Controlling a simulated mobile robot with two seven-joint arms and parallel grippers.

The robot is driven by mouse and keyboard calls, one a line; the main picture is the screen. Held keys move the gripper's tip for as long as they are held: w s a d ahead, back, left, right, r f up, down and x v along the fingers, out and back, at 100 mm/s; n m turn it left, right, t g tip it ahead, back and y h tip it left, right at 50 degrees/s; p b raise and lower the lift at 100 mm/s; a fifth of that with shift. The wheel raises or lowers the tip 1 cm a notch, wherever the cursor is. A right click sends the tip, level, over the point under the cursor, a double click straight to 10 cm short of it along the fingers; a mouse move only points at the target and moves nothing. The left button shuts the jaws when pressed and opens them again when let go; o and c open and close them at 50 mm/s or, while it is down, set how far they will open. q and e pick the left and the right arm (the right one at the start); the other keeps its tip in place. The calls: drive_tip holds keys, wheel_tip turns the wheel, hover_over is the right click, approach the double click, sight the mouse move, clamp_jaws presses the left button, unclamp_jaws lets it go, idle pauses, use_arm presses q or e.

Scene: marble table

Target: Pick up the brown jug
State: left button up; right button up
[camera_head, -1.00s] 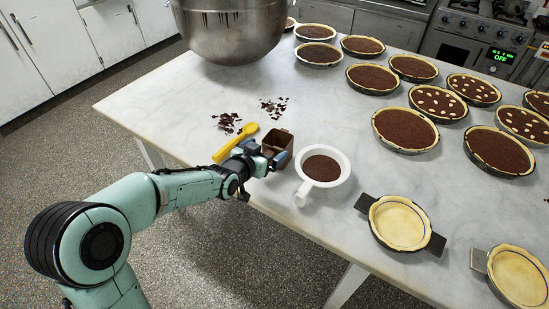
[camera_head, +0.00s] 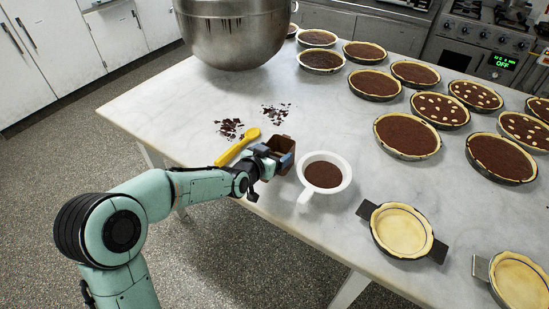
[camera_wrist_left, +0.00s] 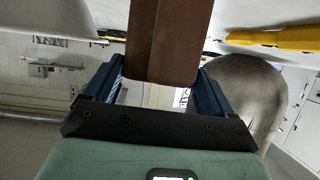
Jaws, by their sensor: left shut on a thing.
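The brown jug (camera_head: 283,145) is near the front edge of the marble table (camera_head: 205,98), left of the white cup. My left gripper (camera_head: 277,157) comes in from the left and is shut on the jug, covering its near side. In the left wrist view the jug (camera_wrist_left: 168,40) stands between the two blue fingers of the gripper (camera_wrist_left: 155,85). Whether the jug's base touches the table is hard to tell. My right gripper is not in view.
A white cup of brown filling (camera_head: 323,173) stands just right of the jug. A yellow spoon (camera_head: 237,147) and chocolate shavings (camera_head: 229,129) lie to the left. A steel bowl (camera_head: 235,30) stands behind. Filled tarts (camera_head: 407,136) and an empty crust (camera_head: 402,230) are to the right.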

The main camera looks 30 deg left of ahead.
use_arm(q)
wheel_tip(320, 180, up, 20)
drive_tip(key=p, duration=0.9)
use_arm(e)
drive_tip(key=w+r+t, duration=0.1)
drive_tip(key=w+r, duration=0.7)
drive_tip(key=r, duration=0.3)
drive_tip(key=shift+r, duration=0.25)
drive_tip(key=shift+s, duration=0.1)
use_arm(q)
drive_tip(key=o, duration=0.7)
drive_tip(key=shift+c, duration=0.9)
